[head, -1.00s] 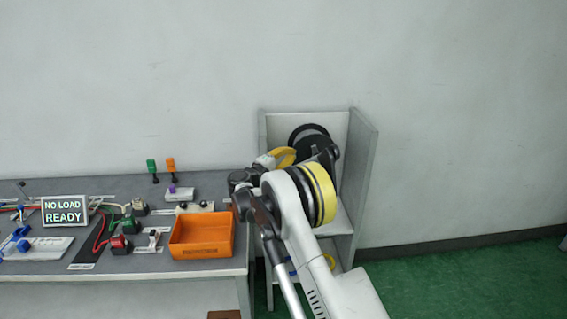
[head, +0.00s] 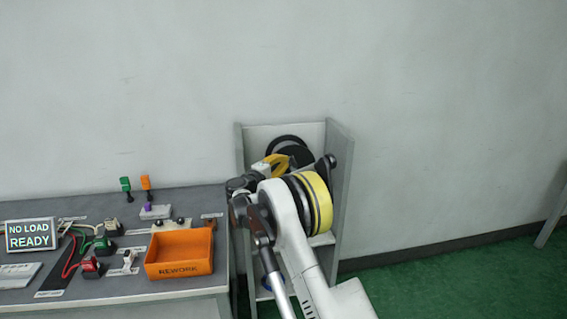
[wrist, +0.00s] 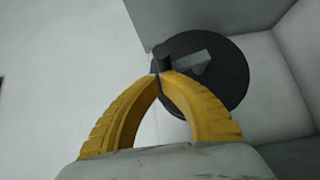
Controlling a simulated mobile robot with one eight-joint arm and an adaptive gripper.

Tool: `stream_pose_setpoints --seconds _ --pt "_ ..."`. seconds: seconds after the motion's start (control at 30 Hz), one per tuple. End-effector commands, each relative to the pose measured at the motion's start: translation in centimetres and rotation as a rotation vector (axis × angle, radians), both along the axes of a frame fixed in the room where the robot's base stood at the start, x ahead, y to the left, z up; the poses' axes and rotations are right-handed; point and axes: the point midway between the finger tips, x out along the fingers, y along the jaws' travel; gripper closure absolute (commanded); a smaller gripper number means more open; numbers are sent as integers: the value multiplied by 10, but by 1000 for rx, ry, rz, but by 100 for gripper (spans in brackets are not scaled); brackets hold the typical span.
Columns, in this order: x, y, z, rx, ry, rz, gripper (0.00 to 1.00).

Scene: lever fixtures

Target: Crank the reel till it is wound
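The reel is a black disc (wrist: 225,75) in the wrist view, mounted against the pale inner wall of the grey shelf unit. A grey crank arm (wrist: 192,63) crosses its face and ends in a dark handle (wrist: 163,62). My gripper (wrist: 160,74) has yellow fingers arched together, their tips pressed at the near end of the handle with a thin dark gap between them. In the head view the reel (head: 289,141) shows only its upper part behind my arm. My gripper (head: 282,163) is in front of it, and the handle is hidden there.
The grey shelf unit (head: 342,180) has side walls close around my arm. At left is a bench with an orange REWORK bin (head: 180,254), a sign (head: 31,234) reading NO LOAD READY, and several switches. Green floor (head: 430,275) is open at right.

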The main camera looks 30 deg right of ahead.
Motion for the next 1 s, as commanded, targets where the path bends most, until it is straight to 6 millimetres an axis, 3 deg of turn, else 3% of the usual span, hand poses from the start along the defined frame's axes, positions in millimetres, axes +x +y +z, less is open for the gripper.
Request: stream_pose_setpoints --seconds 1.0 --pt "-5 -16 11 196 -56 -1 100"
